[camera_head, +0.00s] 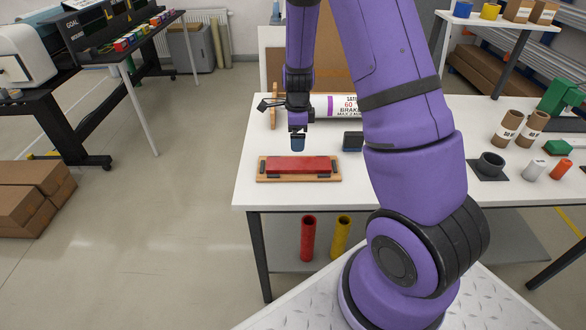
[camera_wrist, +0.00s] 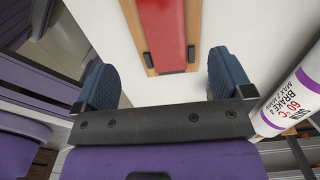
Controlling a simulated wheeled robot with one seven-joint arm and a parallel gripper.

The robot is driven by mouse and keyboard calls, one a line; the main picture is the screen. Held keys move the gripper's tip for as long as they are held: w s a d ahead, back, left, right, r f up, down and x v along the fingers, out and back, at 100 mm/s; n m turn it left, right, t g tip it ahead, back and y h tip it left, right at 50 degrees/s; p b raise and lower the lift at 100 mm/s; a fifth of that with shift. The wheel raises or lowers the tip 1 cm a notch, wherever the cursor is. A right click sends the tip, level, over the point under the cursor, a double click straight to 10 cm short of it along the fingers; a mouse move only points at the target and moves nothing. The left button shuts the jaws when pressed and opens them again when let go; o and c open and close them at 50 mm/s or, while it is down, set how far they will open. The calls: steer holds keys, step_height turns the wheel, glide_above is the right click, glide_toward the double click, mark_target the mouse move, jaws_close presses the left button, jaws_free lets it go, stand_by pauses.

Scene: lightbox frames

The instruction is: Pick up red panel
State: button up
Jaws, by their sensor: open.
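The red panel (camera_head: 300,164) lies flat in a wooden holder (camera_head: 262,178) with dark clips, near the front left of the white table. In the wrist view the red panel (camera_wrist: 164,30) runs up out of the top edge, so its far end is cut off there. The holder's wooden edge (camera_wrist: 150,73) shows around its near end. My gripper (camera_head: 298,142) hangs above and just behind the panel in the head view.
A white cylinder with a purple band (camera_head: 335,106) lies behind my gripper, also in the wrist view (camera_wrist: 290,100). Red (camera_head: 308,238) and yellow (camera_head: 341,236) tubes stand under the table. Tabletop left of the holder is clear.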

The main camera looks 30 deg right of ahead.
glide_above(299, 163)
steer(key=f, duration=0.5)
steer(key=shift+w+a+f, duration=0.1)
steer(key=shift+a+f, duration=0.25)
steer(key=shift+f, duration=0.05)
steer(key=shift+d+f, duration=0.2)
steer(key=shift+f, duration=1.1)
steer(key=shift+d+f, duration=0.15)
steer(key=shift+f, duration=1.15)
steer(key=c, duration=1.1)
steer(key=shift+r, duration=0.15)
